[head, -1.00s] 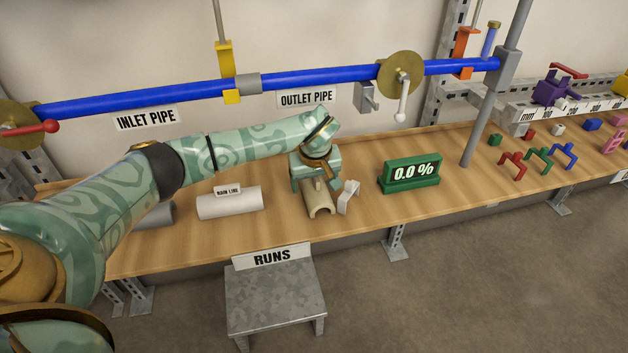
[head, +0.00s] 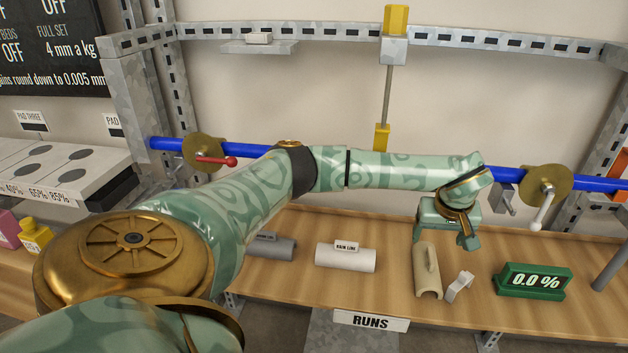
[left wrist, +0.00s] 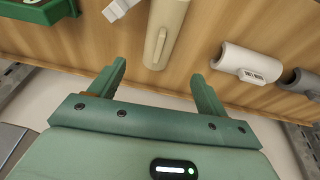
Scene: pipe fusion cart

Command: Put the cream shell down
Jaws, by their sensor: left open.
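The cream shell (head: 427,274), a half-pipe piece with a raised grip along its top, lies on the wooden bench. My left gripper (head: 446,236) is open and empty, just behind and above the shell's far end. In the left wrist view the open jaws (left wrist: 160,72) point toward the bench, and the shell (left wrist: 167,28) lies beyond the fingertips, apart from them. My right gripper is not in view.
A white clip (head: 459,287) lies close to the shell's right. The green 0.0 % display (head: 532,281) stands farther right. The light MAIN LINE pipe piece (head: 345,258) lies left, with bare bench between. The blue pipe (head: 505,180) runs behind.

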